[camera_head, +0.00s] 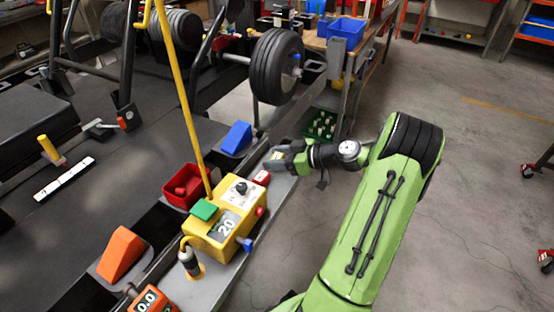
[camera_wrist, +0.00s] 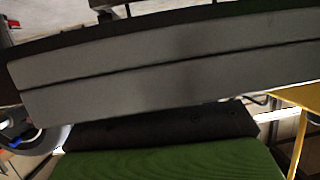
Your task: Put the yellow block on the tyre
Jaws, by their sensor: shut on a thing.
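The black tyre (camera_head: 272,68) stands upright on an axle at the upper middle of the head view. My gripper (camera_head: 276,160) is below it, above the narrow grey ledge, pointing left. It is shut on a small pale-yellow thing (camera_head: 277,155), which looks like the yellow block; the fingers hide most of it. My gripper is well below the tyre and apart from it. In the wrist view a wide grey surface fills the upper part, with black and green below. The held block cannot be made out there.
A yellow control box (camera_head: 225,218) with a yellow pole (camera_head: 180,85) stands left of my gripper. A small red block (camera_head: 262,178), a red bin (camera_head: 185,184) and a blue wedge (camera_head: 237,138) are close by. A blue bin (camera_head: 347,30) sits on the bench behind.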

